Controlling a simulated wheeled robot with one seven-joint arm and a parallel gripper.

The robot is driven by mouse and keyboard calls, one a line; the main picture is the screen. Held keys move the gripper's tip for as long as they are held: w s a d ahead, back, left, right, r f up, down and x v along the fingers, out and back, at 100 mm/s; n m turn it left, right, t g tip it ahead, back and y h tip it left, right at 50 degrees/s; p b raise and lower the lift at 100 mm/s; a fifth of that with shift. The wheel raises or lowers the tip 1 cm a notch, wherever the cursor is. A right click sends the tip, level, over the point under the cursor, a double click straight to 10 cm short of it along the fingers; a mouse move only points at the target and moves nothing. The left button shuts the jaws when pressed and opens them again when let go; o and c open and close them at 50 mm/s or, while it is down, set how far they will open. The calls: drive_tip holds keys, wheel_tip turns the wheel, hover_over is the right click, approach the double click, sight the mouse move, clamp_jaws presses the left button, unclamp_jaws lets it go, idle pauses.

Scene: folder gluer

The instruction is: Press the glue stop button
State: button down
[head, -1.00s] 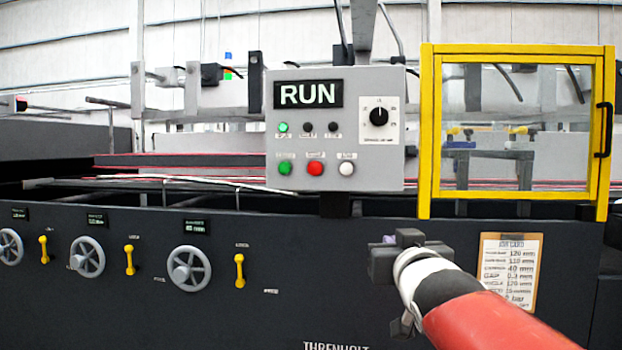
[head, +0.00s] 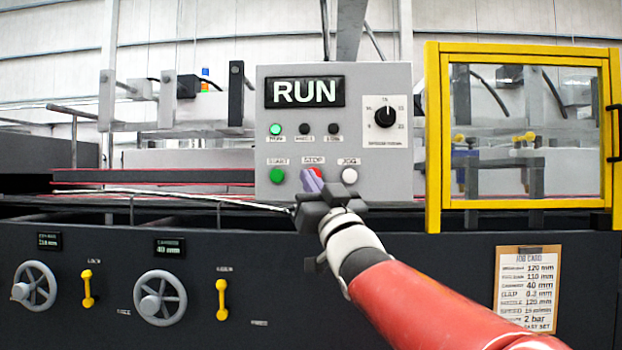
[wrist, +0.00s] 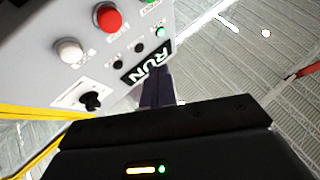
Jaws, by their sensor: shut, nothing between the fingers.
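The grey control panel (head: 385,175) carries a red button (head: 319,171) labelled STOP, between a green START button (head: 277,176) and a white JOG button (head: 349,176). My gripper (head: 312,180) is shut and empty, its purple fingertips in front of the red button, covering part of it in the head view. In the wrist view the red button (wrist: 109,18) shows whole, and the fingers (wrist: 157,88) appear apart from it. The display (head: 304,92) reads RUN, and the green lamp (head: 275,129) below it is lit.
A black dial (head: 385,116) is on the panel's right side. A yellow-framed guard (head: 433,140) stands just right of the panel. Handwheels (head: 160,298) and yellow levers (head: 221,299) are on the dark machine front below. A job card (head: 526,288) hangs at lower right.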

drive_tip(key=shift+w, duration=0.1)
drive_tip(key=w+p, duration=0.5)
drive_tip(key=w, duration=0.3)
drive_tip(key=shift+w+d, duration=0.15)
drive_tip(key=shift+w, duration=0.15)
drive_tip(key=shift+w, duration=0.1)
idle(1.7)
drive_tip(key=shift+w, duration=0.3)
drive_tip(key=shift+w+p, duration=0.3)
drive_tip(key=shift+w, duration=0.25)
idle(0.7)
drive_tip(key=shift+s, duration=0.1)
drive_tip(key=shift+s+b, duration=0.8)
drive_tip(key=shift+b, duration=0.1)
